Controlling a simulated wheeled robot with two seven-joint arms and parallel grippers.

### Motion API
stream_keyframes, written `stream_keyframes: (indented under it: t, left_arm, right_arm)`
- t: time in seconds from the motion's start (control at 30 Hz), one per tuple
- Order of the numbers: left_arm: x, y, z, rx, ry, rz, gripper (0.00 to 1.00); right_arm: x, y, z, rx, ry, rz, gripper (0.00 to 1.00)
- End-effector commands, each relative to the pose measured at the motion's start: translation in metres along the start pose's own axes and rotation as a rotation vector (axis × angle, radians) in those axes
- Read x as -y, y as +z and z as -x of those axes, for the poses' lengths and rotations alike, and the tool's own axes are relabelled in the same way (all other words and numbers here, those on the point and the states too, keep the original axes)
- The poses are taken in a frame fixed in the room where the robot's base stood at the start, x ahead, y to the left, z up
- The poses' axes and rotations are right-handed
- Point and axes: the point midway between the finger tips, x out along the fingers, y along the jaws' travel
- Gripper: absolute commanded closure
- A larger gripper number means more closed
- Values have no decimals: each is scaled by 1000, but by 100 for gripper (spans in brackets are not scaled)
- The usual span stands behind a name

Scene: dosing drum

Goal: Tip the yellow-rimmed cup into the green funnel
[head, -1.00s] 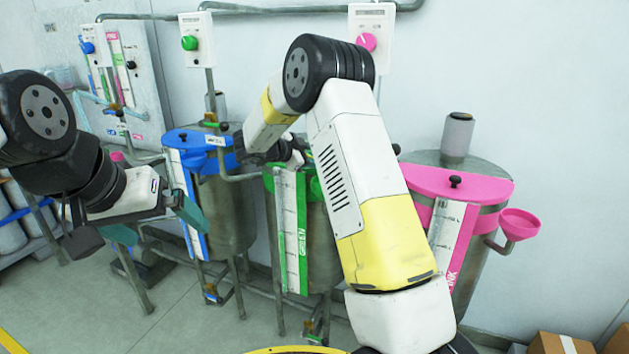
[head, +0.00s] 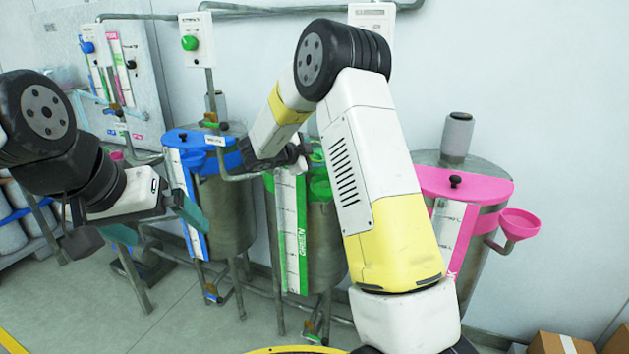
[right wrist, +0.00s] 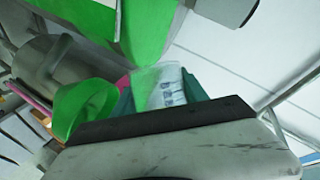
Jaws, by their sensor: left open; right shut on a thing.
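A pale cup with dark print (right wrist: 160,88) sits between the teal fingertips of my right gripper (right wrist: 163,98) in the right wrist view. No yellow rim can be made out on it, and the cup is not clear in the head view. The green funnel (right wrist: 84,108) is just left of the cup in that view, apart from it in the picture. In the head view the funnel (head: 320,187) shows at the green drum, partly beside my right arm. My right gripper (head: 297,157) is near the green drum's lid. My left gripper (head: 140,226) is open and empty at the left.
The green drum (head: 318,250) stands between the blue-lidded drum (head: 225,215) and the pink-lidded drum (head: 465,265). A pink funnel (head: 519,223) sticks out at the right. Control boxes and pipes line the wall. Cardboard boxes (head: 560,345) lie at lower right.

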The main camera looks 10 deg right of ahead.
Motion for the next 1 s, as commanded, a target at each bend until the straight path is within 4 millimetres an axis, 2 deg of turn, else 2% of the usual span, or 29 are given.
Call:
stream_keyframes:
  t: [0.7, 1.0]
  left_arm:
    - [0, 0, 0, 0, 0, 0, 0]
    - [0, 0, 0, 0, 0, 0, 0]
  right_arm:
    - [0, -2, 1, 31, -82, -221, 90]
    - [-3, -2, 1, 36, -94, -253, 90]
